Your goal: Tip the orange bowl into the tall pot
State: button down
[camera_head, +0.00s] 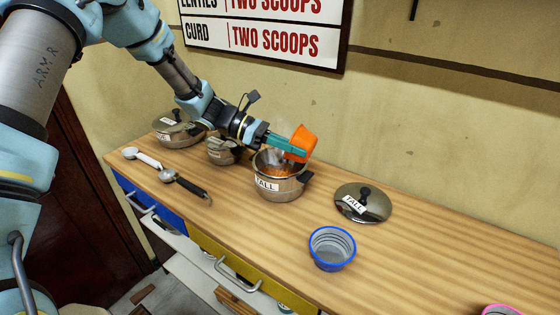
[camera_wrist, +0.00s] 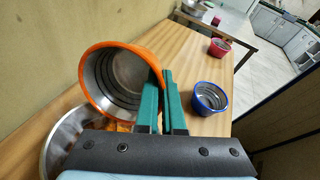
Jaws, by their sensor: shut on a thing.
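The orange bowl (camera_head: 302,142) is held tilted over the tall pot (camera_head: 278,186). In the wrist view the bowl (camera_wrist: 100,52) shows its ribbed grey inside, which looks empty. My gripper (camera_head: 290,146) is shut on the bowl's rim; its green fingers (camera_wrist: 160,103) pinch the wall in the wrist view. The tall pot is steel, labelled TALL, and stands open on the counter with orange contents inside. Its rim also shows in the wrist view (camera_wrist: 50,140), partly hidden by the bowl and gripper. The pot's lid (camera_head: 363,203), labelled TALL, lies on the counter to the right.
A blue bowl (camera_head: 332,248) stands near the counter's front edge. A pink bowl (camera_head: 502,310) is at the lower right. Measuring scoops (camera_head: 185,184) lie near the front left. A drawer (camera_head: 190,265) below is pulled out.

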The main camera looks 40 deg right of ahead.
jog(key=shift+w+a+r, duration=0.1)
jog(key=shift+w, duration=0.25)
jog(key=s+d+f+t+y+p, duration=0.2)
jog(key=s+f+t+y+p, duration=0.1)
jog(key=s+t+p, duration=0.2)
jog(key=s+d+f+m+t+y+p, duration=0.1)
jog(key=s+d+f+t+y+p, duration=0.1)
jog(key=s+t+p, duration=0.3)
jog(key=shift+f+t+y, duration=0.45)
jog(key=shift+t+y, duration=0.15)
jog(key=shift+t, duration=0.9)
dwell(0.4)
jog(key=shift+s+d, duration=0.1)
jog(key=shift+s, duration=0.05)
dwell(0.4)
